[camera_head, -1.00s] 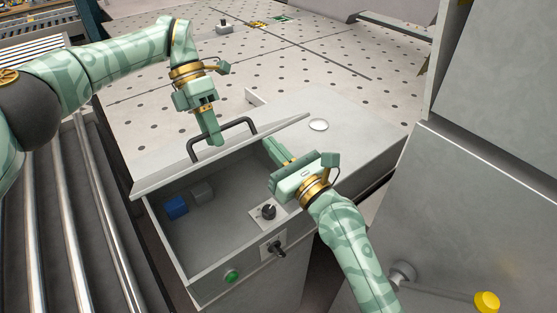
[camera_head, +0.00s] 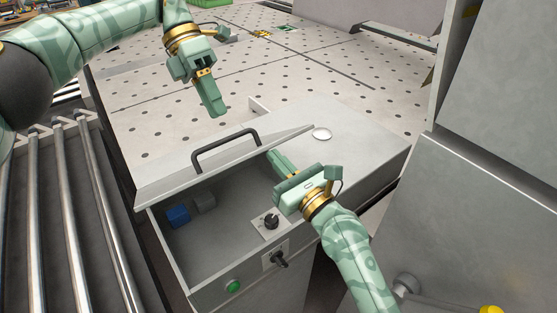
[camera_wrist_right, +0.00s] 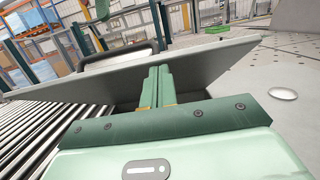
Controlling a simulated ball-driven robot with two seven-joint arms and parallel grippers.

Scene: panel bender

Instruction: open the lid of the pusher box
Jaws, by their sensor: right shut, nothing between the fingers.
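The pusher box (camera_head: 205,292) stands in the middle with its lid (camera_head: 160,190) tilted up, so the inside shows. The lid has a black handle (camera_head: 225,150) and also shows in the right wrist view (camera_wrist_right: 60,95). My right gripper (camera_head: 272,155) is shut and empty at the lid's raised edge, at the right of the opening. In the right wrist view its fingers (camera_wrist_right: 157,75) point up against or very near the lid's underside; contact is hard to tell. My left gripper (camera_head: 217,113) is above and behind the handle, clear of it. Whether its fingers are parted is unclear.
Inside the box are a blue piece (camera_head: 178,216) and a grey piece (camera_head: 204,202). A black knob (camera_head: 271,222), a switch (camera_head: 279,259) and a green button (camera_head: 233,286) sit near its front. Rollers (camera_head: 75,220) lie left; a grey cabinet (camera_head: 480,220) stands right.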

